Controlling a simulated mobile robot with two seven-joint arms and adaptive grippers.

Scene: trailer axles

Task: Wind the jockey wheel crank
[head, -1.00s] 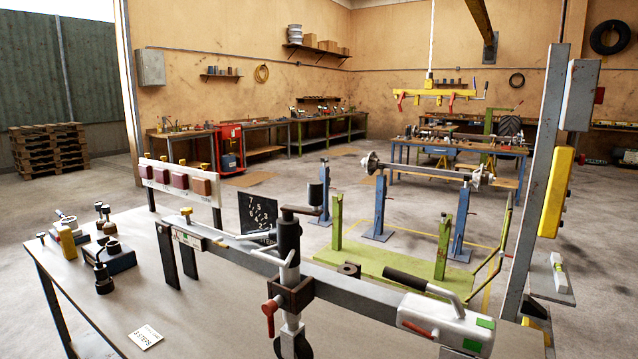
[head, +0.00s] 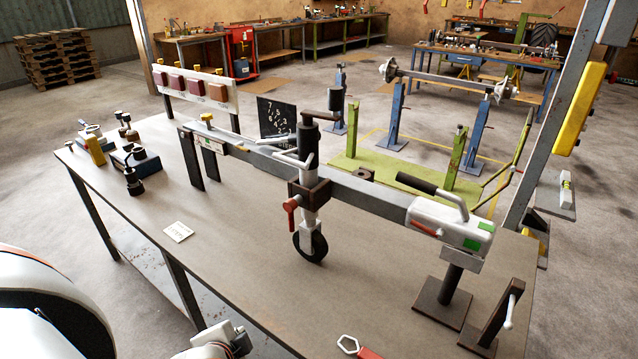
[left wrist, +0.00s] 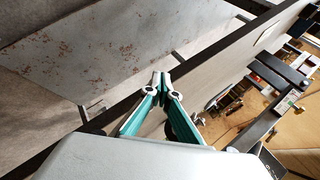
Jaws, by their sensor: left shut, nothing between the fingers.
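The jockey wheel stands upright at the drawbar, with a black upper tube (head: 309,145) and a small black wheel (head: 311,247) at its foot. Its dark crank (head: 320,115) lies across the top of the tube. A clamp with a red handle (head: 291,206) holds it to the grey drawbar (head: 365,193). In the left wrist view my left gripper (left wrist: 160,78) has its teal fingers together, empty, over the bench side. In the head view only a white part of it or its wrist shows at the bottom edge, well apart from the crank. My right gripper is not in view.
The drawbar runs above a long bench (head: 235,240). A white coupling with a black handle (head: 450,222) is at its right end. Near the front right are a post stand (head: 443,303) and a red tool (head: 365,352).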

